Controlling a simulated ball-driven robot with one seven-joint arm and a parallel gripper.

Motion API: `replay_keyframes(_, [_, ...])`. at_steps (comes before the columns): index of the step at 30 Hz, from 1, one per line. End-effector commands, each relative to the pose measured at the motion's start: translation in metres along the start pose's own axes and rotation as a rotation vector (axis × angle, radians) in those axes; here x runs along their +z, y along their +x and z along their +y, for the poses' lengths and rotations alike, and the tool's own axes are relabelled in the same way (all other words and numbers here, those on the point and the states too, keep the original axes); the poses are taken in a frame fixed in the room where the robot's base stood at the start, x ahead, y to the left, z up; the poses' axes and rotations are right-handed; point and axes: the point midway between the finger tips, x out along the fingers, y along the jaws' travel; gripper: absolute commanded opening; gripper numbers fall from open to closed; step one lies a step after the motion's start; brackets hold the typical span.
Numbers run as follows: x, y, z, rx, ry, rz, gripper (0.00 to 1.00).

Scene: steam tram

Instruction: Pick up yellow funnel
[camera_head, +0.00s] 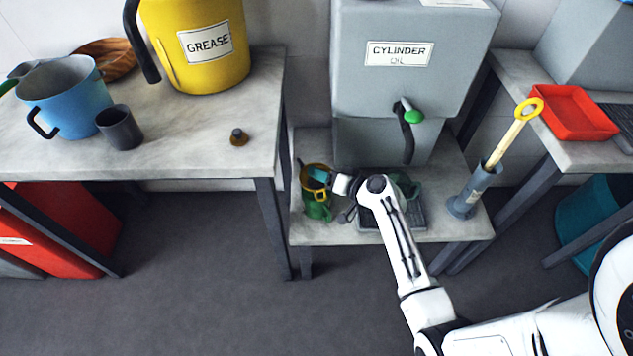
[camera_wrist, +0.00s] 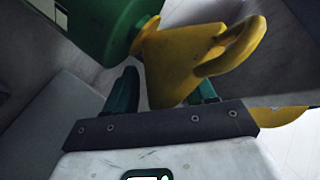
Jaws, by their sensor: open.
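The yellow funnel (camera_head: 306,184) is at the left end of the low shelf bench, by a green can (camera_head: 318,211). In the wrist view the funnel (camera_wrist: 178,58) shows its tapered body and a loop handle, with its narrow end at the green can (camera_wrist: 98,22). My gripper (camera_head: 321,176) is at the funnel, partly covering it in the head view. In the wrist view my open gripper (camera_wrist: 163,88) has one dark green finger on each side of the funnel's body. Whether the fingers touch it, I cannot tell.
A grey holder (camera_head: 466,201) with a yellow-handled tool stands right of my arm. The left table (camera_head: 200,135) carries a blue jug, grey cup and yellow grease can. A red tray (camera_head: 570,112) is on the right.

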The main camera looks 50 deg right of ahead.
Motion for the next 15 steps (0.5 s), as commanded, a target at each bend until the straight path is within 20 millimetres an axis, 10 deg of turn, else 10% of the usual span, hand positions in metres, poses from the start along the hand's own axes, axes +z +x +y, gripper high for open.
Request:
replay_keyframes(7, [0.0004, 0.0021, 0.0002, 0.001, 0.000, 0.000, 0.55])
replay_keyframes(15, [0.0003, 0.0019, 0.0002, 0.001, 0.000, 0.000, 0.30])
